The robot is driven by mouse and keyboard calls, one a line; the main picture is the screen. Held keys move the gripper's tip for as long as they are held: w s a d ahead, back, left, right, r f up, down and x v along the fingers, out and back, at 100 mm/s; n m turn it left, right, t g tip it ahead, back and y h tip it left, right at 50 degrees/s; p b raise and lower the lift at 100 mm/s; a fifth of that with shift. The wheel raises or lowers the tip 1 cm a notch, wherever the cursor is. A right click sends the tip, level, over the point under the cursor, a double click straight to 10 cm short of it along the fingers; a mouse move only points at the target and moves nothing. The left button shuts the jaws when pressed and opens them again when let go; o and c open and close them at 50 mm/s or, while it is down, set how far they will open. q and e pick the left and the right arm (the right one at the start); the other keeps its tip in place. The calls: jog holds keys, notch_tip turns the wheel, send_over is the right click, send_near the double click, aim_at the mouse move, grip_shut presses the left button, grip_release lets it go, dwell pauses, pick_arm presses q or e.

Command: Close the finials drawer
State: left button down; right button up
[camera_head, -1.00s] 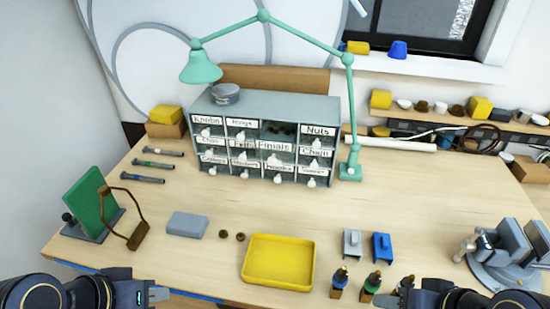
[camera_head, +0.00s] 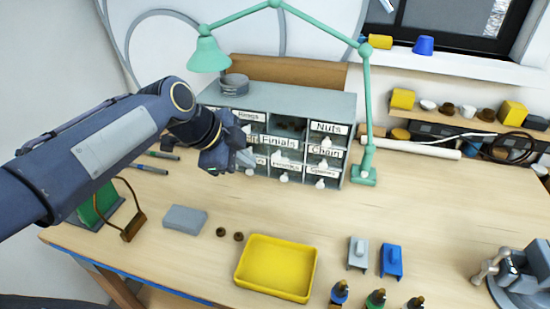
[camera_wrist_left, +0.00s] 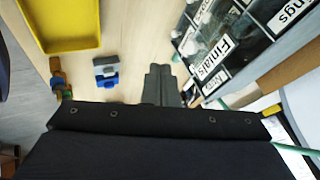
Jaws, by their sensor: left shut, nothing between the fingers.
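The finials drawer (camera_head: 281,142) is in the small grey drawer cabinet (camera_head: 300,98) at the back of the bench. Its labelled front stands out from the cabinet, with a dark open space and brown contents behind it. Its label also shows in the left wrist view (camera_wrist_left: 212,60). My left gripper (camera_head: 246,158) is shut and empty, in front of the cabinet, just left of and slightly below the finials label. In the left wrist view the closed fingers (camera_wrist_left: 161,84) point toward the bench, beside the drawer fronts. My right gripper is out of view.
The green lamp (camera_head: 364,120) stands at the cabinet's right side, its arm arching over it. A yellow tray (camera_head: 276,268), a grey block (camera_head: 185,217) and two small brown pieces lie in front. The bench between cabinet and tray is clear.

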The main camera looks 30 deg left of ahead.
pick_arm(q)
jog(key=w+f+p, duration=0.2)
jog(key=w+f, duration=0.3)
jog(key=w, duration=0.2)
jog(key=shift+w+d+f+p, duration=0.2)
jog(key=shift+w+d+p, duration=0.1)
jog(key=shift+d+p, duration=0.1)
jog(key=b, duration=0.2)
send_near(285, 135)
jog(key=d+f, duration=0.3)
jog(key=f, duration=0.1)
jog(key=shift+s+d+f, duration=0.1)
jog(key=shift+s+d, duration=0.15)
jog(key=shift+d, duration=0.15)
jog(key=shift+d, duration=0.1)
